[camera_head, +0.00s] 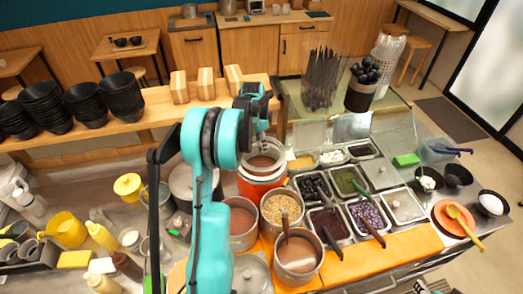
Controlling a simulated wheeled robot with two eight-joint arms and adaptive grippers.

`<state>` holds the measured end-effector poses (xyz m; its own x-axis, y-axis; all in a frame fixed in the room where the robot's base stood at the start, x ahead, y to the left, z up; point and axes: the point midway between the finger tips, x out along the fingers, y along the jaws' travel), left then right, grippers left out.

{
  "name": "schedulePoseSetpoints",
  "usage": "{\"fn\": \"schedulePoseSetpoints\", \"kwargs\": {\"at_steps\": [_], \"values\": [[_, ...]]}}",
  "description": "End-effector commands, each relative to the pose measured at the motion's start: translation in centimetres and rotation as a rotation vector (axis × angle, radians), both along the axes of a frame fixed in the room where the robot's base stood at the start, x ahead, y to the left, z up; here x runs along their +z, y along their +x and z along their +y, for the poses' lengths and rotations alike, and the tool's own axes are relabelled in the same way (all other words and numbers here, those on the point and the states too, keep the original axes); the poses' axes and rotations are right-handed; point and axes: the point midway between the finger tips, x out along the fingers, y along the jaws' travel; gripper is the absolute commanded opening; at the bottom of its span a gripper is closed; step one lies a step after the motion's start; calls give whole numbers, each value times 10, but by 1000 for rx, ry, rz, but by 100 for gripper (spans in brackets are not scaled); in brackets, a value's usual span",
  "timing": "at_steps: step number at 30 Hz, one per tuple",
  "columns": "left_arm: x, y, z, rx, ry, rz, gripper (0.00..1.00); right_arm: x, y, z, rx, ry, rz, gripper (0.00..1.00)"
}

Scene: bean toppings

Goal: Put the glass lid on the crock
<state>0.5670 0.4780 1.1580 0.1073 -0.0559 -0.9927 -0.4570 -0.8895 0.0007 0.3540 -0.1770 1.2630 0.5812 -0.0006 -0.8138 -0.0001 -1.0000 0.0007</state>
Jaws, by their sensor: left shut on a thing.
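My left gripper (262,128) is at the end of the teal arm in the middle of the view, pointing down above the orange crock (261,184). It is shut on what appears to be the glass lid, whose clear outline is hard to make out against the crock's pale rim. The crock stands upright with brown contents. I cannot tell whether the lid touches the rim. My right gripper is not in view.
Metal pots, one with grains (282,207) and one with a ladle (298,254), stand close in front. A lidded pot (251,275) is at the bottom. Topping trays (365,214) lie to the right; stacked black bowls (85,102) stand behind left.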

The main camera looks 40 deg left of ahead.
Motion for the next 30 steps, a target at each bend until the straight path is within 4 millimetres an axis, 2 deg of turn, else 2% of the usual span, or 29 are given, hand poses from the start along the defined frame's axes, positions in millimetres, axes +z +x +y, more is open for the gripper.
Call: {"fn": "schedulePoseSetpoints", "kwargs": {"at_steps": [9, 20, 21, 23, 30], "values": [[-38, 0, 0, 0, 0, 0, 0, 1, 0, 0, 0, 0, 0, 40], [-43, 0, 0, 0, 0, 0, 0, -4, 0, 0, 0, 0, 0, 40], [-43, 0, 0, 0, 0, 0, 36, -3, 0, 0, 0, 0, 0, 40], [-42, 0, 0, 0, 0, 0, 51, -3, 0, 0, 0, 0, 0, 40], [-42, 0, 0, 0, 0, 0, 51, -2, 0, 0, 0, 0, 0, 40]]}}
